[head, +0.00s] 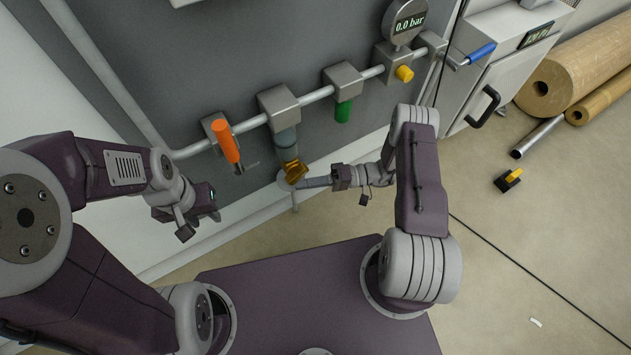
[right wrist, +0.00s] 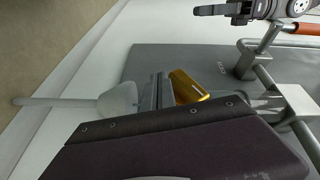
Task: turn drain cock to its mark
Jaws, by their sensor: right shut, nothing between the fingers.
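An amber fitting (head: 294,171), which looks like the drain cock, hangs below a grey cylinder (head: 286,140) on the wall pipe. It also shows in the right wrist view (right wrist: 187,87). Its mark cannot be made out. My right gripper (head: 304,183) is shut and empty, with its fingertips right beside the amber fitting; whether they touch it I cannot tell. In the right wrist view the fingers (right wrist: 159,92) stand just left of the fitting. My left gripper (head: 186,228) hangs empty in front of the wall at the left, apart from the fittings; its finger gap is not clear.
A pale funnel (right wrist: 118,101) with a thin stem sits close by the fitting. The pipe also carries an orange lever (head: 226,142), a green knob (head: 343,111), a yellow knob (head: 404,73), a blue handle (head: 481,53) and a gauge (head: 408,20) reading 0.0 bar. Rolls (head: 575,75) lie at right.

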